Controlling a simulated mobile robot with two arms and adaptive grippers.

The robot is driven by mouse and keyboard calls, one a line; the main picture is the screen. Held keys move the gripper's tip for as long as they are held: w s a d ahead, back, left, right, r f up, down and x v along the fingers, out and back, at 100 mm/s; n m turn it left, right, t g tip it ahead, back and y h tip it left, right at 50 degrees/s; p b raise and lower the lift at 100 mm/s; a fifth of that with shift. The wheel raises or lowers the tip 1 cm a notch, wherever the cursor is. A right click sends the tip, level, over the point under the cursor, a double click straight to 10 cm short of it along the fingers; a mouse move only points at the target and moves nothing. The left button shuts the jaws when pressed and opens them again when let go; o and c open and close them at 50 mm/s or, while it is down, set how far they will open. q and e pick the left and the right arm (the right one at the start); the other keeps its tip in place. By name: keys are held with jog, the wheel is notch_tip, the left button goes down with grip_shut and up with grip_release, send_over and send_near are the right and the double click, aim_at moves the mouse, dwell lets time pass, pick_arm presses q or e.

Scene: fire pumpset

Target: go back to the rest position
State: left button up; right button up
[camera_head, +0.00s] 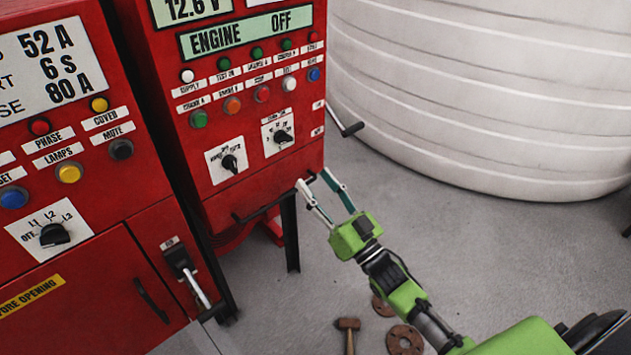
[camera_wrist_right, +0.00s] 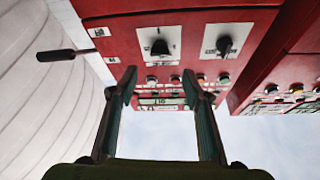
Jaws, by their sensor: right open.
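My right gripper (camera_head: 318,188) reaches in from the lower right in the head view. It is open and empty, just below and in front of the lower right corner of the red engine control panel (camera_head: 215,110). In the right wrist view my gripper's two fingers (camera_wrist_right: 163,85) stand apart with nothing between them. Beyond them the panel (camera_wrist_right: 185,60) shows upside down, with two black rotary switches and rows of buttons. My left gripper is not in view.
A second red cabinet (camera_head: 110,220) stands at the left, with a lever handle (camera_head: 190,275). A black crank handle (camera_head: 345,122) sticks out of the panel's right side. A large white tank (camera_head: 480,100) is at the right. A hammer (camera_head: 348,330) and rusty discs (camera_head: 404,341) lie on the grey floor.

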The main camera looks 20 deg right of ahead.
jog(key=shift+f, duration=0.1)
notch_tip(320, 180, down, 22)
jog(key=s+d+g+h, duration=0.2)
jog(key=s+g+h, duration=0.1)
jog(key=g+h, duration=0.15)
jog(key=s+f+g, duration=0.3)
jog(key=s+f, duration=0.1)
jog(key=f, duration=0.5)
jog(key=s+f+g, duration=0.2)
jog(key=s+f, duration=0.3)
jog(key=f, duration=0.3)
jog(key=s+f+g+h, duration=0.1)
jog(key=s+f+g, duration=0.4)
jog(key=s+f, duration=0.85)
jog(key=s+f+g, duration=0.3)
jog(key=s+f, duration=0.1)
jog(key=s, duration=0.8)
jog(key=s+a+f+n+g, duration=0.1)
jog(key=s+f+g, duration=0.2)
jog(key=s, duration=0.9)
jog(key=shift+s+f+h, duration=0.3)
jog(key=shift+f+h, duration=0.05)
jog(key=shift+f, duration=0.1)
jog(key=shift+a, duration=0.1)
